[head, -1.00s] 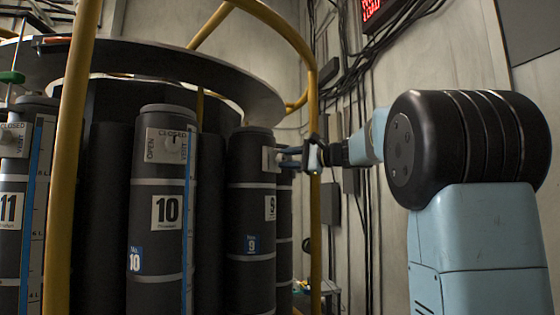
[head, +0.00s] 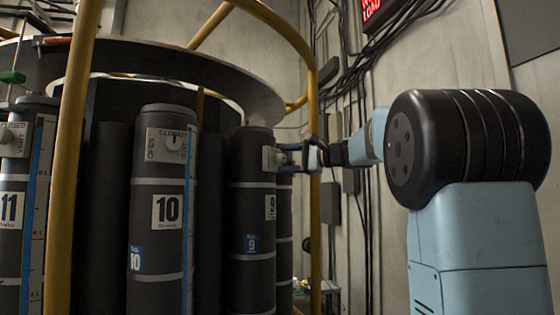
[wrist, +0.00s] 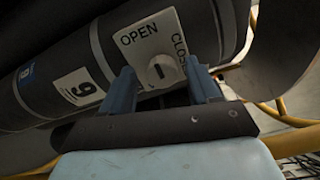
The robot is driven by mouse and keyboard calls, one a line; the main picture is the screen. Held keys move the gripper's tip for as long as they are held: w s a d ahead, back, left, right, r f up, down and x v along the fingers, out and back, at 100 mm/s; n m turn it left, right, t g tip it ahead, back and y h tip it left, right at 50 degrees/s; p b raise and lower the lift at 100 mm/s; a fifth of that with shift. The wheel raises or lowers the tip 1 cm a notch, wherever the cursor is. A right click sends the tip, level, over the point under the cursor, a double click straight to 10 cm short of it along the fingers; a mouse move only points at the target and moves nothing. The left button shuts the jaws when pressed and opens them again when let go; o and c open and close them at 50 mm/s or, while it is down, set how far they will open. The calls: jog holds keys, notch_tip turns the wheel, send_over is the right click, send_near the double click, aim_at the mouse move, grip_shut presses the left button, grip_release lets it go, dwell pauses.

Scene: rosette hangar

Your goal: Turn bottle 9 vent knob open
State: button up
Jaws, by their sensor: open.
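Bottle 9 (head: 251,210) is a dark grey cylinder with a white "9" label and a blue tag. Its vent plate (wrist: 150,40) is white, marked OPEN and CLOSED, with a round vent knob (wrist: 161,71) that has a dark slot. In the wrist view my gripper (wrist: 160,82) is open, with one blue finger on each side of the knob. I cannot tell whether the fingers touch it. In the head view my gripper (head: 284,157) reaches the plate from the right, and the knob is hidden there.
Bottle 10 (head: 162,240) stands to the left with its own vent plate, and bottle 11 (head: 12,240) is further left. A yellow rail (head: 314,220) rises close to my gripper. A dark round plate (head: 215,85) hangs above the bottles.

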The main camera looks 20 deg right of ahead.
jog(key=v, duration=1.3)
jog(key=shift+s+d, duration=0.25)
jog(key=shift+d, duration=0.05)
jog(key=s+a+f+n+g+h, duration=0.25)
jog(key=s+a+f, duration=0.3)
jog(key=f, duration=0.35)
jog(key=s+a+f+n+g+h, duration=0.1)
jog(key=s+a+f+g+h, duration=0.15)
jog(key=s+a+f, duration=0.4)
jog(key=s+f+n+g+h, duration=0.1)
jog(key=s+f+n+h, duration=0.3)
jog(key=s+f, duration=0.3)
jog(key=s+f+n+g+h, duration=0.1)
jog(key=s+f+n+h, duration=0.2)
jog(key=s+f, duration=0.4)
notch_tip(320, 180, down, 9)
jog(key=shift+s+a+r+n+h, duration=0.1)
jog(key=shift+s+a+n+h, duration=0.15)
jog(key=shift+s+n+h, duration=0.2)
